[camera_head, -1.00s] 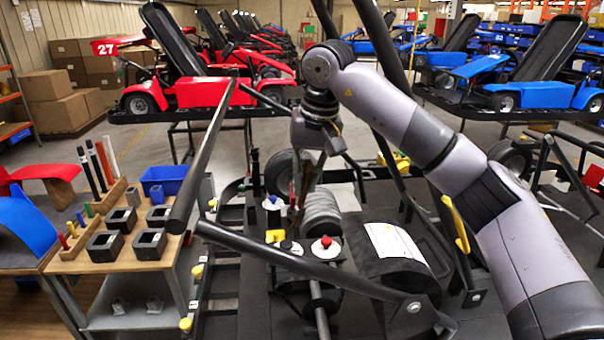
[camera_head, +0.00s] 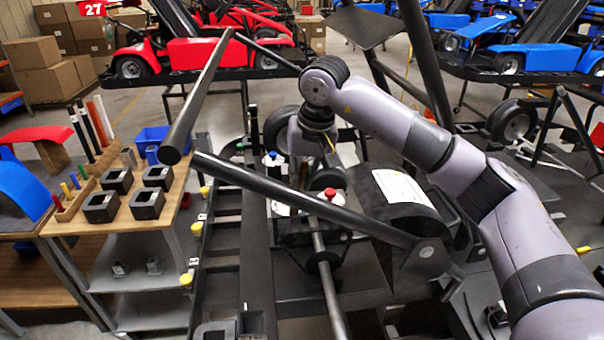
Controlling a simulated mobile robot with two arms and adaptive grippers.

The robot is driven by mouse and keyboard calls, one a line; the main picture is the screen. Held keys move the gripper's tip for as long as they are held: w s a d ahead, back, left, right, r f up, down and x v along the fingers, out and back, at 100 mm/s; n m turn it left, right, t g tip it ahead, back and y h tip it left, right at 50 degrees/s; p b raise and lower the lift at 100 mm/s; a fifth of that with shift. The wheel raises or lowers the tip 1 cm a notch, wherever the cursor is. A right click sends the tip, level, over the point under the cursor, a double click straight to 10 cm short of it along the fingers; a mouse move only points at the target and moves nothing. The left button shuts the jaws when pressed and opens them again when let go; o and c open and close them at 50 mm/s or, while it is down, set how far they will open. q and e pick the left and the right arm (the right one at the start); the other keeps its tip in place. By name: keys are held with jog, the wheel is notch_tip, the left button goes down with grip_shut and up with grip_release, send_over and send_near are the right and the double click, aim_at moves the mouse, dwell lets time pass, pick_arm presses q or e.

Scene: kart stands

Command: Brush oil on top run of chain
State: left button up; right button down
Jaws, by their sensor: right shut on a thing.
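My right gripper (camera_head: 312,158) points down over the middle of the kart frame, below the wrist of my grey arm. Its fingers are largely hidden among dark parts; it is shut on a thin brush-like tool, hardly visible now. Just below it, a white round container with a red cap (camera_head: 330,193) sits on the frame. Another white part with a blue knob (camera_head: 272,158) is at its left. I cannot make out the chain; dark sprocket-like discs (camera_head: 325,261) sit on a grey axle (camera_head: 331,291) nearer to me. My left gripper is not in view.
Thick black tubes (camera_head: 300,198) cross in front of the work area. A black seat-like part with a white label (camera_head: 402,188) is at the right. A wooden-topped bench (camera_head: 120,222) with black blocks and coloured pegs stands at the left. Red and blue karts stand behind.

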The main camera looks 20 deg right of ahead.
notch_tip(320, 180, down, 4)
jog(key=shift+b, duration=1.1)
jog(key=shift+s+d, duration=1)
jog(key=shift+d, duration=2.55)
jog(key=shift+w+a+r, duration=0.1)
jog(key=shift+w+a, duration=0.25)
jog(key=shift+a, duration=0.85)
jog(key=shift+w+a+r, duration=0.1)
jog(key=shift+w+a, duration=0.2)
jog(key=shift+a, duration=0.9)
jog(key=shift+w+a, duration=0.35)
jog(key=shift+a, duration=0.85)
jog(key=shift+f+b, duration=0.3)
jog(key=shift+f, duration=0.3)
jog(key=shift+d, duration=0.2)
